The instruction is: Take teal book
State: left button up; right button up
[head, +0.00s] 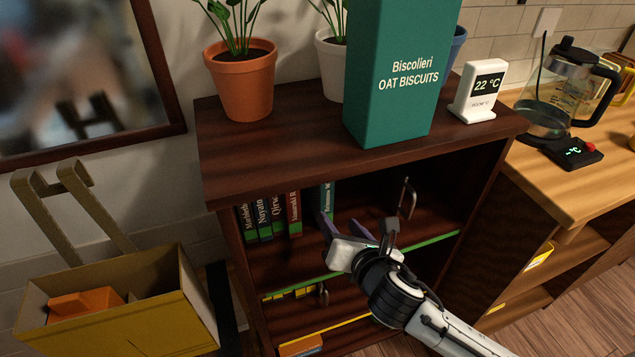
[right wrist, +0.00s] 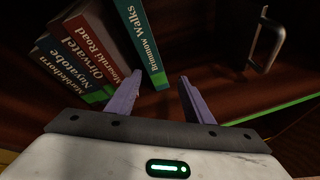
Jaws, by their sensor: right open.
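The teal book (head: 327,198), lettered "Brimnow Walks", stands leaning on the upper shelf inside the dark wooden cabinet (head: 225,165). In the right wrist view the teal book (right wrist: 140,42) is just beyond the tip of the left-hand finger, and a gap separates it from the other books. My right gripper (head: 357,228) is open and empty at the shelf front, with its fingers pointing into the shelf. In the right wrist view its purple fingers (right wrist: 160,76) are spread with nothing between them. Contact between finger and book cannot be told. My left gripper is not in view.
Several books (head: 268,216) stand left of the teal book. A metal handle (head: 407,198) stands at the right of the shelf. On top are a teal biscuit box (head: 392,105), plant pots (head: 240,85) and a white thermometer (head: 478,95). A yellow crate (head: 130,320) is at left.

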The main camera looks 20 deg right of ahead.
aim_at(325, 203)
jog(key=n, duration=0.1)
jog(key=w+r+n, duration=0.1)
jog(key=n, duration=0.1)
jog(key=w+n+t, duration=0.1)
jog(key=shift+w+a+r+n+y, duration=0.2)
jog(key=shift+a+n+y, duration=0.1)
jog(key=shift+a, duration=0.1)
jog(key=shift+w+n, duration=0.4)
jog(key=shift+n, duration=0.1)
jog(key=x, duration=0.4)
jog(key=shift+w+a+b, duration=0.15)
jog(key=shift+w+b, duration=0.05)
jog(key=shift+b, duration=0.1)
jog(key=x, duration=0.5)
jog(key=shift+w+d+r+b, duration=0.2)
jog(key=shift+w+b, duration=0.15)
jog(key=shift+w, duration=0.05)
jog(key=shift+r, duration=0.1)
grip_shut()
